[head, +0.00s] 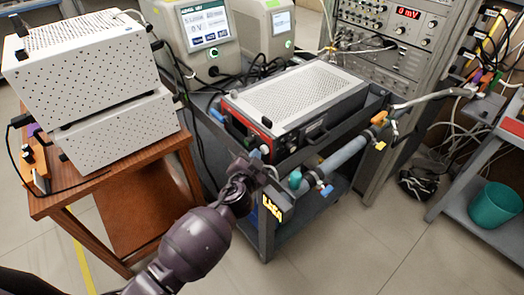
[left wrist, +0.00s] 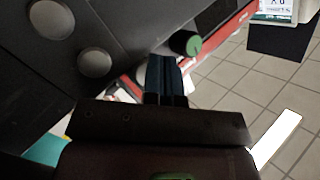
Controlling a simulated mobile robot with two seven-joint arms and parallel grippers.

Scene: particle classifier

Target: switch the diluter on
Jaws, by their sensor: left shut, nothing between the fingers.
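A box with a perforated light top and a red and black front (head: 268,122) sits on the dark cart. No readable label tells me whether it is the diluter. My left gripper (head: 257,157) is shut and empty, at the near front corner of this box. In the left wrist view its fingers (left wrist: 167,76) point at a dark panel (left wrist: 120,25) with round grey knobs. Whether the fingers touch anything cannot be told. My right gripper is not in view.
A grey-blue tube (head: 343,156) with fittings runs along the near side of the cart. White perforated boxes (head: 110,130) stand on a wooden table at left. Screen instruments (head: 205,30) and a rack (head: 385,50) stand behind. A teal bin (head: 494,206) is at right.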

